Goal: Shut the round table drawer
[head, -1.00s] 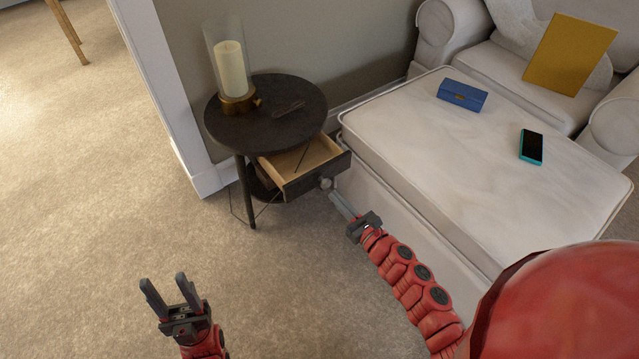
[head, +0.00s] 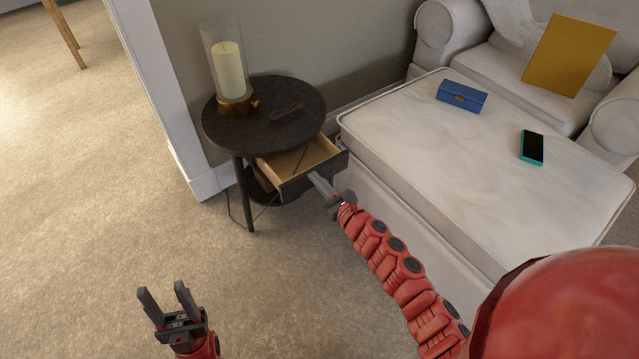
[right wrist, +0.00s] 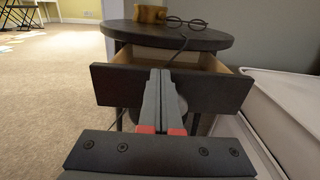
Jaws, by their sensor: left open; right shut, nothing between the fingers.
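The round dark table (head: 262,112) stands by the wall, and its drawer (head: 297,172) is pulled part way out towards me. The drawer has a pale wood inside and a dark front, which also shows in the right wrist view (right wrist: 215,92). My right gripper (head: 312,178) is shut and empty, with its fingertips at the drawer front; the knob is hidden behind them. In the right wrist view the shut fingers (right wrist: 160,78) overlap the middle of the front; I cannot tell if they touch it. My left gripper (head: 167,294) is open and empty above the carpet, away from the table.
A candle in a glass holder (head: 230,75) and glasses (head: 287,110) are on the table top. A white ottoman (head: 420,160) stands close on the right, bearing a blue box (head: 462,96) and a phone (head: 532,147).

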